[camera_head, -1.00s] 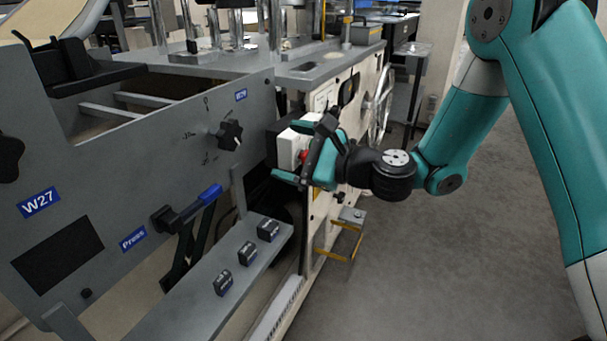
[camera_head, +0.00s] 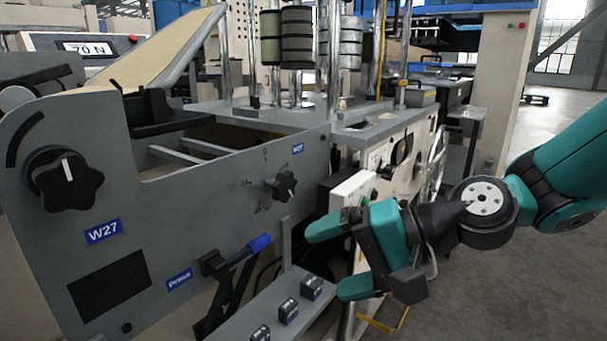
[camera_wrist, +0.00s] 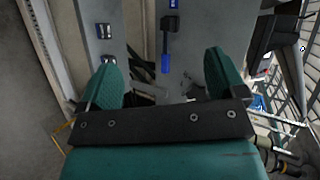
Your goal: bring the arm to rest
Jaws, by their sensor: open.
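My gripper (camera_head: 328,262) is teal with two fingers spread apart and nothing between them. In the head view it hangs in the air in front of the grey machine panel (camera_head: 215,215), right of the blue-ended press lever (camera_head: 238,254). My arm reaches in from the right edge. In the wrist view the two open fingers (camera_wrist: 165,80) point toward the machine, with the blue lever tip (camera_wrist: 165,64) showing between them. I cannot tell how far the fingertips are from the panel.
A shelf with several small black switches (camera_head: 289,310) juts out below the lever. Dark knobs (camera_head: 284,186) sit on the panel. A pale control box (camera_head: 352,190) stands just behind my gripper. Open grey floor (camera_head: 490,290) lies to the right.

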